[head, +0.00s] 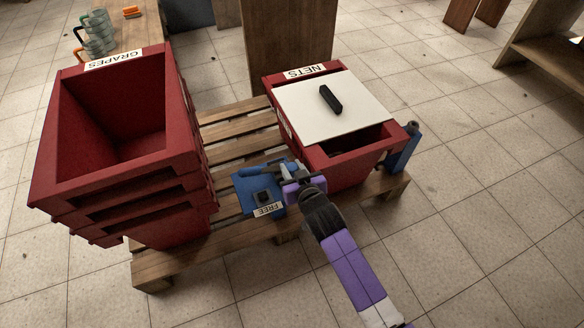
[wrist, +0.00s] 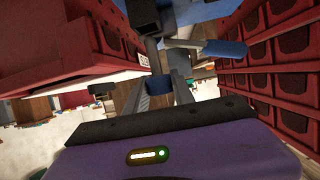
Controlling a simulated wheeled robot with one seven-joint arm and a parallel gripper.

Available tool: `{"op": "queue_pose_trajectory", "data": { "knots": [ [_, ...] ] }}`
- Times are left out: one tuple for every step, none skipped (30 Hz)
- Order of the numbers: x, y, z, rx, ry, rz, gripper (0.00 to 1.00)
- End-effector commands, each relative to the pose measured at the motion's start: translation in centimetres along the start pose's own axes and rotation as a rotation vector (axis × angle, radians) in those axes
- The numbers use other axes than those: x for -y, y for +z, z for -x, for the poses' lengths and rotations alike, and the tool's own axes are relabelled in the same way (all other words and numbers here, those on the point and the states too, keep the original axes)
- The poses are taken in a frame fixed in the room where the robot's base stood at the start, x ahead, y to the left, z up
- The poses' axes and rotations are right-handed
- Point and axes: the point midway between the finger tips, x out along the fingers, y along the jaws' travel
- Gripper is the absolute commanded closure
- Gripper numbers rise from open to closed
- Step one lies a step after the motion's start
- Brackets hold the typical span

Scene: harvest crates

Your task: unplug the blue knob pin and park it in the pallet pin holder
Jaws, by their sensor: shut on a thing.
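My gripper (head: 298,180) is low between the two crate groups, over the right side of a blue block (head: 243,196) with a black square part and a FREE label. It is shut on a blue piece, which I take as the blue knob pin (head: 284,166); the jaws partly hide it. In the wrist view my gripper's fingers (wrist: 162,85) reach forward, with a grey shaft and a blue bar (wrist: 225,48) past their tips. I cannot tell whether the pin is clear of the block. A blue upright post (head: 402,150) with a dark top, possibly the pin holder, stands at the pallet's right end.
A wooden pallet (head: 235,127) bears a red GRAPES crate stack (head: 185,150) at left and a red NETS crate (head: 340,170) at right. A white lid (head: 300,105) with a black handle partly covers the NETS crate. Tiled floor is open in front and at right.

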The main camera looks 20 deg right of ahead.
Motion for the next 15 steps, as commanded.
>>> {"op": "queue_pose_trajectory", "data": {
  "knots": [
    [0.00, 0.17, -0.09, 0.000, 0.000, 0.000, 1.00],
    [0.00, 0.24, -0.11, 0.000, 0.000, 0.000, 1.00],
    [0.00, 0.33, -0.15, 0.000, 0.000, 0.000, 1.00],
    [0.00, 0.40, -0.18, 0.000, 0.000, 0.000, 1.00],
    [0.00, 0.46, -0.21, 0.000, 0.000, 0.000, 1.00],
    [0.00, 0.54, -0.24, 0.000, 0.000, 0.000, 1.00],
    [0.00, 0.60, -0.27, 0.000, 0.000, 0.000, 1.00],
    [0.00, 0.66, -0.29, 0.000, 0.000, 0.000, 1.00],
    [0.00, 0.75, -0.33, -0.001, 0.000, 0.000, 1.00],
    [0.00, 0.81, -0.35, 0.000, 0.000, 0.000, 1.00],
    [0.00, 0.87, -0.38, -0.001, 0.000, 0.000, 1.00],
    [0.00, 0.95, -0.41, -0.001, 0.000, 0.000, 1.00],
    [0.00, 1.02, -0.44, 0.000, 0.000, 0.000, 1.00],
    [0.00, 1.08, -0.47, -0.001, 0.000, 0.000, 1.00],
    [0.00, 1.16, -0.50, -0.001, 0.000, 0.000, 1.00]
  ]
}}
